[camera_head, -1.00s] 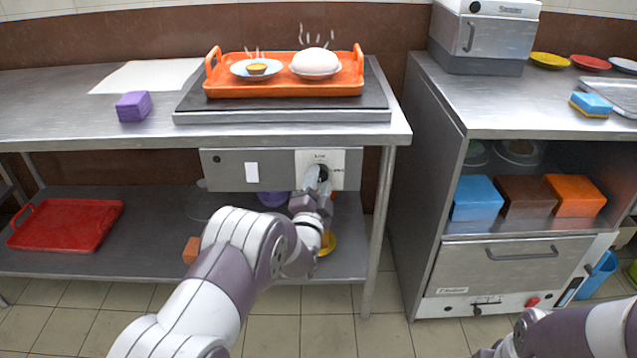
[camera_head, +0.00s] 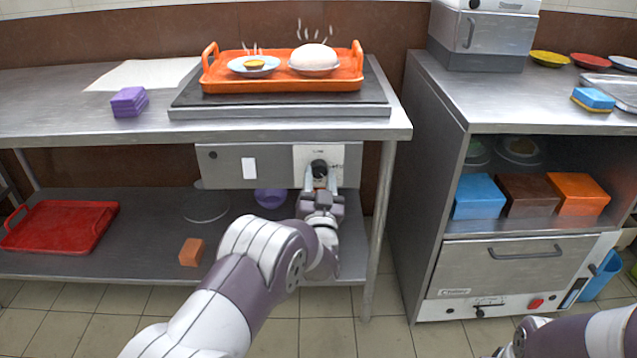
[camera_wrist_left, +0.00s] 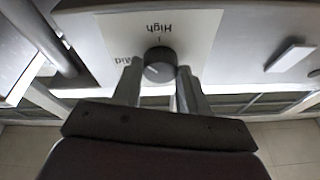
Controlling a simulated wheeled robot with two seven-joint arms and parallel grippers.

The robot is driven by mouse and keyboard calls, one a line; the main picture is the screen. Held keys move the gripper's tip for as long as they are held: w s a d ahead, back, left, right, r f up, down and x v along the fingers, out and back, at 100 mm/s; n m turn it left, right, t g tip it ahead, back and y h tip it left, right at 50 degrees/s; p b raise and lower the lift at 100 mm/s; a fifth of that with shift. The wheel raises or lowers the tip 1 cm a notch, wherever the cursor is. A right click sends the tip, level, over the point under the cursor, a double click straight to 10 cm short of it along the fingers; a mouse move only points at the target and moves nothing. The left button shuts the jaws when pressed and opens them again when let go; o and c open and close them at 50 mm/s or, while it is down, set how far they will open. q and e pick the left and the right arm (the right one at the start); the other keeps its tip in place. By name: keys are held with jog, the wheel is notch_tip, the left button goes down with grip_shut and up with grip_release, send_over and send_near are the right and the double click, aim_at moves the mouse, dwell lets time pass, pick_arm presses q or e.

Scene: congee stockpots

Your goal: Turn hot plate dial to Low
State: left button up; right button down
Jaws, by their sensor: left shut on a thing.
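The hot plate dial (camera_head: 319,168) is a dark round knob on a pale label plate on the grey panel under the table top. My left gripper (camera_head: 320,181) is at the dial, with one finger on each side, shut on it. In the left wrist view, the dial (camera_wrist_left: 160,65) sits between the tips of the gripper (camera_wrist_left: 159,82). The label there reads "High" and "Mid", upside down; "Low" is not readable. A short light mark shows on the dial, but its exact setting is hard to tell. Only part of my right arm shows at the lower right.
The hot plate (camera_head: 285,111) stands on the table with an orange tray (camera_head: 270,85) carrying two steaming plates. A table leg (camera_head: 378,230) stands right of the panel. A purple bowl (camera_head: 270,197) and an orange block (camera_head: 191,252) are on the lower shelf (camera_head: 130,255).

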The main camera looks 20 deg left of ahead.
pick_arm(q)
jog(key=n+y, duration=0.1)
jog(key=n, duration=0.1)
jog(key=n+g+y, duration=0.1)
jog(key=n, duration=0.2)
jog(key=shift+d+b, duration=0.15)
jog(key=shift+b, duration=0.2)
jog(key=n+g+y, duration=0.1)
jog(key=n, duration=0.3)
jog(key=shift+n, duration=0.3)
jog(key=n+g+y, duration=0.1)
jog(key=n, duration=0.3)
jog(key=shift+d+r+n+b, duration=0.1)
jog(key=shift+r+n+b, duration=0.05)
jog(key=shift+n+b, duration=0.15)
jog(key=n+g, duration=0.1)
jog(key=n, duration=0.3)
jog(key=shift+w+r+n+g, duration=0.1)
jog(key=shift+r+n+g, duration=0.05)
jog(key=shift+n+g, duration=0.25)
jog(key=n+g+b, duration=0.1)
jog(key=n, duration=0.4)
jog(key=shift+r, duration=0.1)
jog(key=n+g+h+b, duration=0.1)
jog(key=n, duration=0.2)
jog(key=shift+r+n+h+b, duration=0.1)
jog(key=shift+n+h+b, duration=0.45)
jog(key=shift+n, duration=0.55)
jog(key=shift+h, duration=0.25)
